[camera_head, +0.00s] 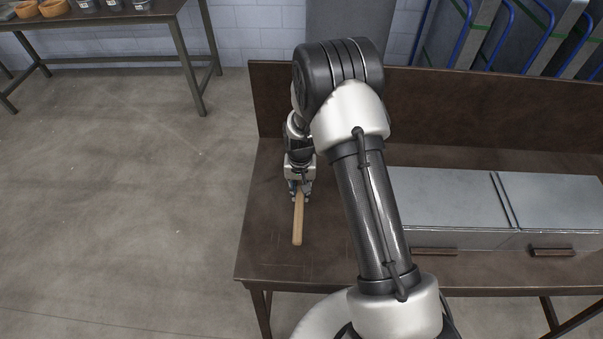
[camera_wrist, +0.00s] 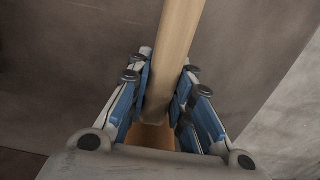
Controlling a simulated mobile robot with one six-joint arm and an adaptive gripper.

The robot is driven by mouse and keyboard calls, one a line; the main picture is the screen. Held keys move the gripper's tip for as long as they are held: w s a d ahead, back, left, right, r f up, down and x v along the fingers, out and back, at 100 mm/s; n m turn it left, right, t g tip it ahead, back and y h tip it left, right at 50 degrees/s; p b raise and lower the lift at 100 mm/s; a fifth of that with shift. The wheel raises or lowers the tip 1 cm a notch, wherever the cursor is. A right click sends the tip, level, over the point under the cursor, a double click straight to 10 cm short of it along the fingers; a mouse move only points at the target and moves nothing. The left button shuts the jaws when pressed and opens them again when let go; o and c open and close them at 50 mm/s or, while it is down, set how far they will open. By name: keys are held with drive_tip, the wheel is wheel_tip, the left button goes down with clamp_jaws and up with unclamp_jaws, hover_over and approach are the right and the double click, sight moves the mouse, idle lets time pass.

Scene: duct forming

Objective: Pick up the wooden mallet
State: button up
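The wooden mallet shows as a pale, straight handle (camera_head: 298,222) at the left end of the brown workbench, pointing toward the front edge. Its head is hidden by my gripper in the head view. My gripper (camera_head: 299,191) points down over the handle's far end. In the wrist view the handle (camera_wrist: 174,50) runs between the two blue-padded fingers (camera_wrist: 166,88), with a pad against each side, so the gripper looks shut on it. A browner piece of wood shows low between the fingers. I cannot tell whether the mallet touches the bench.
The workbench (camera_head: 265,255) has a raised back panel (camera_head: 480,110). A grey metal box with lids (camera_head: 450,195) and wooden handles stands to the right, partly behind my arm. The bench's left front is clear. Another table (camera_head: 110,18) with bowls stands at the far left.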

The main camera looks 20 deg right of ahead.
clamp_jaws()
drive_tip(key=shift+r, duration=0.2)
wheel_tip(320, 180, up, 20)
drive_tip(key=p, duration=0.4)
drive_tip(key=shift+f, duration=0.15)
drive_tip(key=shift+o, duration=0.5)
unclamp_jaws()
clamp_jaws()
